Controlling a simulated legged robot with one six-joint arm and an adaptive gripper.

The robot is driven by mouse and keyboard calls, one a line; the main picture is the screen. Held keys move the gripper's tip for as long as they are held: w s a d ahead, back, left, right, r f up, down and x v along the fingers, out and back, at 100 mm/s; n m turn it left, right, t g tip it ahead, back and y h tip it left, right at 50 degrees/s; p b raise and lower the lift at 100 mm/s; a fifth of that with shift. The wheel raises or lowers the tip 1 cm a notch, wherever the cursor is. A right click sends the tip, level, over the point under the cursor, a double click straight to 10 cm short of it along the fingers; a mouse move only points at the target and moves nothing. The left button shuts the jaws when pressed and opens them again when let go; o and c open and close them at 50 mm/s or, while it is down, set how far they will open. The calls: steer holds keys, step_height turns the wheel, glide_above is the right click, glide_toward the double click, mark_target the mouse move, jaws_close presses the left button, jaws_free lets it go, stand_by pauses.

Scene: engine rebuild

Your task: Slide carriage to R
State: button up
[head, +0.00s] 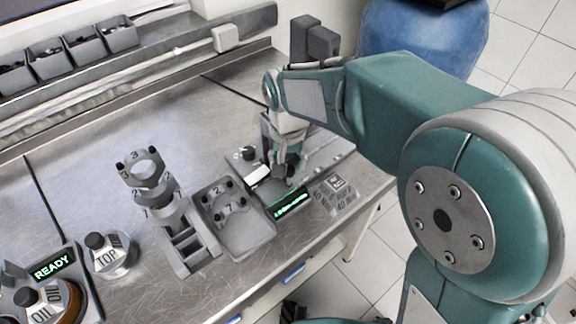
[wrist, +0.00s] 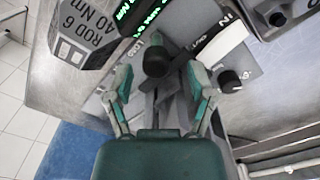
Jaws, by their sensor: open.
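My gripper (wrist: 158,82) is open over a grey bench device, its two green-grey fingers apart. A black round knob (wrist: 155,61) on a dark base, apparently the carriage's handle, lies between or just beyond the fingertips; I cannot tell whether they touch it. In the head view my gripper (head: 290,170) points down at the device, and its fingers hide much of the carriage area. The device has a green-lit display (head: 290,203), also in the wrist view (wrist: 145,17). A white bar (wrist: 222,42) and a smaller dark knob (wrist: 230,81) are beside it. No R mark is readable.
Bins (head: 50,60) line the back.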

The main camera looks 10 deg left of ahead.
steer(key=shift+d+f, duration=0.15)
steer(key=shift+f, duration=0.7)
jaws_close()
steer(key=shift+w+d, duration=1.4)
steer(key=shift+w, duration=0.25)
steer(key=shift+w+d, duration=1.4)
steer(key=shift+w, duration=0.25)
jaws_free()
steer(key=shift+a, duration=0.1)
step_height(320, 180, up, 12)
